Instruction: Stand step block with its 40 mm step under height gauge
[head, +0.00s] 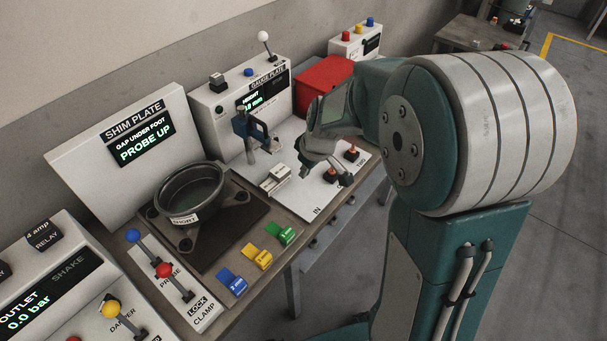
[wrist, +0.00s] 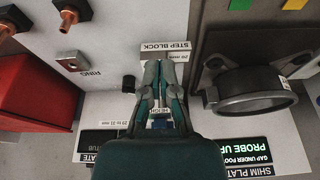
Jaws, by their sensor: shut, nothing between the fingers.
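The step block (head: 275,179) is a small pale block on the white gauge plate, in front of the height gauge (head: 249,130). The wrist view also shows the step block (wrist: 165,48), with its name and a "20 mm" label upside down. Whether its 40 mm step is under the gauge is not visible. The height gauge is a blue and grey post with an arm. My gripper (head: 306,169) is shut and empty, close to the block; in the wrist view its fingertips (wrist: 163,66) overlap the block's near edge. Contact cannot be told.
A dark pot (head: 190,190) stands on the shim plate fixture to the left. Copper-tipped fittings (head: 351,153) stand on the plate to the right, and a red box (head: 322,82) is behind. Blue, yellow and green gauge pieces (head: 257,257) lie along the bench's front edge.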

